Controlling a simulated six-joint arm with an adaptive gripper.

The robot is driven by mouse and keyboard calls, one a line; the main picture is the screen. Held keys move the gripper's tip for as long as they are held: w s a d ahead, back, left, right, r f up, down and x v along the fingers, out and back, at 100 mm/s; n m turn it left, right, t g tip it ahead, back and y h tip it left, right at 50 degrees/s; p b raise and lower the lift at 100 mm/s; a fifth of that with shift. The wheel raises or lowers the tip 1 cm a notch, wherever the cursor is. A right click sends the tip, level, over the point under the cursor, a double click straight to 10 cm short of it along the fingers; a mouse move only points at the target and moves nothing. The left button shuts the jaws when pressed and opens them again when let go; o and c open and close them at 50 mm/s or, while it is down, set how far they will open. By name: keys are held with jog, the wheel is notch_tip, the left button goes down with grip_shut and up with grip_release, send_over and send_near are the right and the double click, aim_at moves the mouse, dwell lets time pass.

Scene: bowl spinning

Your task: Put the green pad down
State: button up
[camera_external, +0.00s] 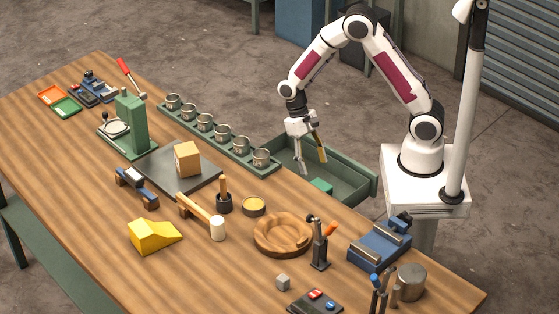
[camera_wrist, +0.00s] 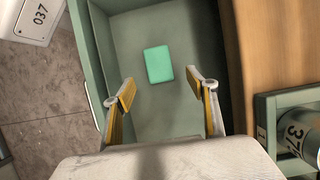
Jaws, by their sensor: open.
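The green pad (camera_external: 321,186) lies flat on the floor of a grey-green open bin (camera_external: 352,194) beside the table's far edge. In the wrist view the pad (camera_wrist: 158,64) shows whole, a light green rectangle on the bin floor (camera_wrist: 145,27). My gripper (camera_external: 312,166) is over the bin, pointing down, with its fingers apart. In the wrist view my gripper (camera_wrist: 160,85) has a wide gap between its yellow-padded fingertips, and nothing is between them. The pad appears beyond the fingertips, apart from both.
The wooden table (camera_external: 90,215) runs beside the bin. A green rack of numbered metal cups (camera_external: 206,123) stands along its edge near the bin. A wooden bowl (camera_external: 283,235), a blue vise (camera_external: 380,246) and a yellow wedge (camera_external: 153,236) stand on the table.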

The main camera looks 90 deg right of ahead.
aim_at(320, 185)
jog(key=shift+x, duration=1.25)
jog(key=shift+f, duration=0.1)
jog(key=shift+x, duration=2.55)
jog(key=shift+s, duration=0.15)
jog(key=c, duration=1.3)
notch_tip(320, 185, up, 10)
